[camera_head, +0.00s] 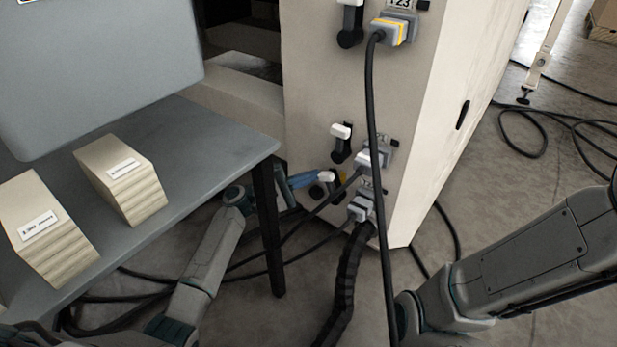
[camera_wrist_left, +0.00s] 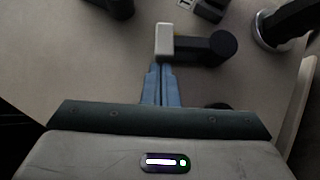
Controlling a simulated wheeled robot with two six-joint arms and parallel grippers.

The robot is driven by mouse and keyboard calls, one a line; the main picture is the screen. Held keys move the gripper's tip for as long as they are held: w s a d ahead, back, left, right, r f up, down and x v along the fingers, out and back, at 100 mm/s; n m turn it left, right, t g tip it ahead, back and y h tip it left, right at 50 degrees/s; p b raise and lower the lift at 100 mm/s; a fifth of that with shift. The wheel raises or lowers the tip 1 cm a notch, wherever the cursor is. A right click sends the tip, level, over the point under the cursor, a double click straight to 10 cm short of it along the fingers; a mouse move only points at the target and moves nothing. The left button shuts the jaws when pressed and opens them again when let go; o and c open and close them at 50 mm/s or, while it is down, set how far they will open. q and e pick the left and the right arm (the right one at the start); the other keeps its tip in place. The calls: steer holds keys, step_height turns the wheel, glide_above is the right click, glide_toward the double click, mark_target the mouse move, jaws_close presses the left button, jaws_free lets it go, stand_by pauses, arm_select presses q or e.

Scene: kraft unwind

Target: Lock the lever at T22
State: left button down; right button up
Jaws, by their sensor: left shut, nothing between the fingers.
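My left gripper (camera_head: 318,179) is shut and empty at the lower part of the beige cabinet face (camera_head: 310,90). In the left wrist view its blue fingertips (camera_wrist_left: 161,68) are just below the white tip of a lever (camera_wrist_left: 165,42); whether they touch it I cannot tell. That lever's black pivot (camera_wrist_left: 222,46) is to the right of the tip. In the head view another white-tipped lever (camera_head: 341,131) is above the gripper, with its black part hanging down. A label (camera_head: 381,141) beside it is too small to read. My right arm shows, but its gripper is out of frame.
Black cables hang from connectors (camera_head: 362,208) right of the gripper. An upper lever (camera_head: 350,38) is near a label ending in 23.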

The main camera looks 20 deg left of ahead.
arm_select(q)
steer(key=r+m+p, duration=0.1)
steer(key=d+m+g+y+p, duration=0.1)
steer(key=r+m+g+p, duration=0.1)
steer(key=shift+s+d+r+y, duration=0.3)
steer(key=shift+s+d+r+p, duration=0.15)
steer(key=shift+d+p, duration=0.25)
steer(key=shift+p, duration=0.4)
